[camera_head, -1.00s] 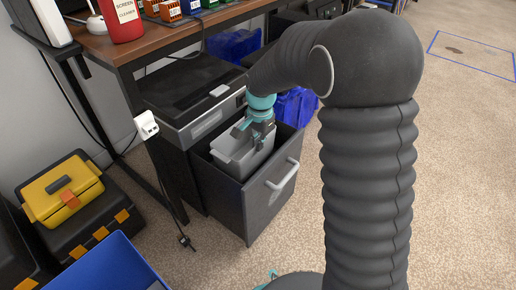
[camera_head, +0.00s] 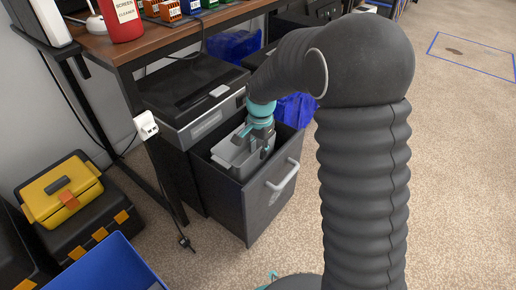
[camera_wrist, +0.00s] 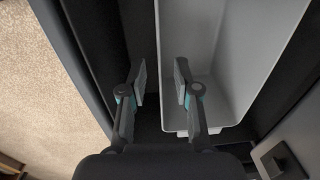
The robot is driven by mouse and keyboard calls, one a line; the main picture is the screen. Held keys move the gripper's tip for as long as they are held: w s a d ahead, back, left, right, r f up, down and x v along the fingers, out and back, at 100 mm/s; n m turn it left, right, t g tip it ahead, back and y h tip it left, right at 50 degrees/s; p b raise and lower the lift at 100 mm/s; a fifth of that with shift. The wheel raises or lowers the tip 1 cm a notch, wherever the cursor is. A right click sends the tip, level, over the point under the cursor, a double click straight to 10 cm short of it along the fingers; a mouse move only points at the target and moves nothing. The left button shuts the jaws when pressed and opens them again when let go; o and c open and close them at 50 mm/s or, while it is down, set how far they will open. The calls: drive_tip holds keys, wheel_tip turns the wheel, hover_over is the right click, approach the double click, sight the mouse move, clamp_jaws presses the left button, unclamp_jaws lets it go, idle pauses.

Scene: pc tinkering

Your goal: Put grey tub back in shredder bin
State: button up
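The grey tub (camera_head: 228,157) sits inside the pulled-out shredder bin (camera_head: 232,197), below the shredder's black top. In the wrist view the light grey tub (camera_wrist: 235,60) lies to the right, with its near end low in the picture. My gripper (camera_head: 262,140) reaches down at the tub from above in the head view. In the wrist view my gripper (camera_wrist: 161,80) has its two fingers apart, one on each side of the tub's left wall, with gaps showing. My wrist and fingers hide part of the tub in the head view.
The shredder (camera_head: 192,95) stands behind the bin under the wooden desk (camera_head: 180,40). The bin's front has a pale handle (camera_head: 283,176). Blue bags (camera_head: 297,108) lie behind it. A yellow toolbox (camera_head: 62,188) and blue crate (camera_head: 110,265) are at left. Carpet in front is clear.

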wheel_tip(320, 180, up, 12)
drive_tip(key=p, duration=0.2)
drive_tip(key=s+d+r+n+t, duration=0.1)
drive_tip(key=s+d+r+n, duration=0.1)
drive_tip(key=s+d+r, duration=0.3)
drive_tip(key=s+d+r+n+t, duration=0.1)
drive_tip(key=s+d+r, duration=0.35)
drive_tip(key=s, duration=0.35)
drive_tip(key=s+d+f+n+t, duration=0.1)
drive_tip(key=s+d+n+t, duration=0.2)
drive_tip(key=s, duration=1.1)
drive_tip(key=d+n, duration=0.1)
drive_tip(key=d, duration=0.2)
drive_tip(key=shift+f+n+h, duration=0.2)
drive_tip(key=shift+n+h, duration=0.1)
drive_tip(key=shift+s+a, duration=0.1)
drive_tip(key=shift+s, duration=0.05)
